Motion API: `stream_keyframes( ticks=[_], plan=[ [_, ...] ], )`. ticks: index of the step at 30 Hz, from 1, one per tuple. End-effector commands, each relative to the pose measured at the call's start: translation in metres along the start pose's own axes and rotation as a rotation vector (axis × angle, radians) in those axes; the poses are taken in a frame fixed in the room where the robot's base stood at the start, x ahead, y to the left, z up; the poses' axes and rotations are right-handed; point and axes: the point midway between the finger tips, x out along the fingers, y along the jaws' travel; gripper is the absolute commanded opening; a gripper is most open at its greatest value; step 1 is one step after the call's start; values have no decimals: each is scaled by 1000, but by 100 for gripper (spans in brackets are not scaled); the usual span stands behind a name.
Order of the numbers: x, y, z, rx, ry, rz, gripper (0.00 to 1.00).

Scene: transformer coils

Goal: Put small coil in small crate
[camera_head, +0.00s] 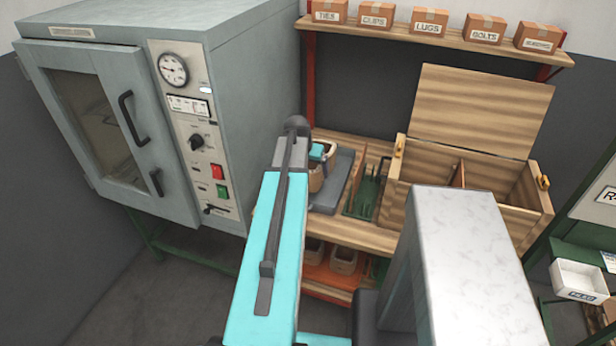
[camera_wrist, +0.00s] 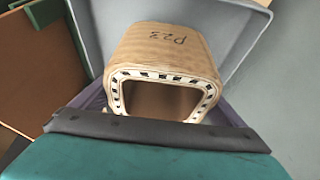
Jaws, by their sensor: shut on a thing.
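A tan, paper-wrapped coil (camera_wrist: 165,50) marked "P23" fills the middle of the wrist view, its open end facing me. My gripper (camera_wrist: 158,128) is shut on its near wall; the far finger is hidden. In the head view the coil (camera_head: 331,165) is partly hidden behind my arm, over or in a grey tray (camera_head: 341,180). My teal gripper (camera_head: 317,153) shows at its top. I cannot tell whether the coil touches the tray. A wooden crate (camera_head: 425,205) with its lid (camera_head: 480,110) raised and a divider inside stands to the right.
A green rack (camera_head: 367,190) with upright slats stands between tray and crate. A large grey oven (camera_head: 250,90) is at the left. A shelf (camera_head: 400,35) with several labelled boxes runs above. A white bin (camera_head: 578,278) is at the far right. More bins sit on the lower shelf.

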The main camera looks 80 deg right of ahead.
Motion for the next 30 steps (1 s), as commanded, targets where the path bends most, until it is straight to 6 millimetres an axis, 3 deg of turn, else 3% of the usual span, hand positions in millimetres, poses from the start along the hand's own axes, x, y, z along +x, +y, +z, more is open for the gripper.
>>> stream_keyframes(
  ticks=[13,30],
  plan=[
    [-42,0,-18,0,2,-1,47],
    [-49,0,-21,0,2,0,47]
  ],
)
